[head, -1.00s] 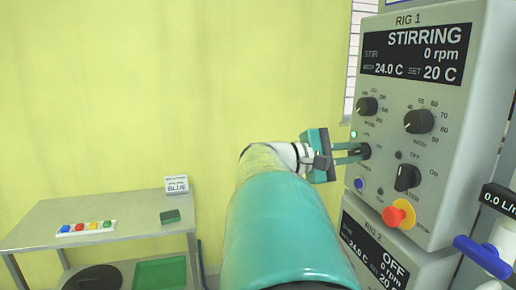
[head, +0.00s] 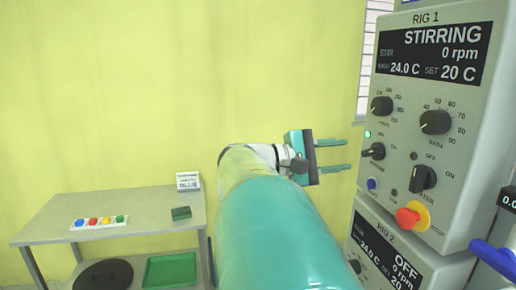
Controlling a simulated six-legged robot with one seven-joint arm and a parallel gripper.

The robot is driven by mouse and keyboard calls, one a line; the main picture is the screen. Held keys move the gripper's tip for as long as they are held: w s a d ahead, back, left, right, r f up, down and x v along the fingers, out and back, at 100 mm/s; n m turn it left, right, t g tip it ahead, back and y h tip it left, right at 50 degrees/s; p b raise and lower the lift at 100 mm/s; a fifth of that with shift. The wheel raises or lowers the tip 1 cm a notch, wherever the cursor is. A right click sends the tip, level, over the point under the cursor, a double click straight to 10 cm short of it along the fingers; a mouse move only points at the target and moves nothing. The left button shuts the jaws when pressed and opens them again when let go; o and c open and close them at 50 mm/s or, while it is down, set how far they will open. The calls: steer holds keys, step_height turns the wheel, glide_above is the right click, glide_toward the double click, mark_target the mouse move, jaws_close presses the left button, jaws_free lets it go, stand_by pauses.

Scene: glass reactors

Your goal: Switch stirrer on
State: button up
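The RIG 1 control panel (head: 430,130) stands at the right in the head view. Its display (head: 435,52) reads STIRRING, 0 rpm, bath 24.0 C, set 20 C. A small black switch knob (head: 374,152) sits on the panel's left side, below the speed dial (head: 381,107). A small light (head: 367,134) above the switch looks greenish. My gripper (head: 333,155) is to the left of the switch, apart from it. Its two teal fingers are spread, with nothing between them, and point right toward the panel.
A heater switch (head: 423,180) and a red stop button (head: 410,217) are lower on the panel. The RIG 2 panel (head: 385,260) is below, reading OFF. A grey table (head: 60,215) with coloured buttons (head: 100,222) stands at the left. A blue valve handle (head: 492,257) sticks out lower right.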

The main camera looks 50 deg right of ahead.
steer(key=v, duration=0.7)
steer(key=shift+w+a, duration=0.1)
steer(key=w+a+f+n+t+y, duration=0.25)
steer(key=a+f+t, duration=0.35)
steer(key=a+f, duration=0.3)
steer(key=w+a+f+n+t+y, duration=0.1)
steer(key=w+a+f+t+y, duration=0.25)
steer(key=a+f+t, duration=0.4)
steer(key=w+a+f+t+y, duration=0.1)
steer(key=a+f+t+y, duration=0.1)
steer(key=a, duration=0.7)
steer(key=w+a+f+m+t+y, duration=0.1)
steer(key=a+f+y, duration=0.4)
steer(key=a, duration=0.5)
steer(key=shift+w+f+t+y, duration=0.2)
steer(key=shift+w+t+y, duration=0.1)
steer(key=shift+w+t, duration=0.2)
steer(key=shift+d, duration=0.2)
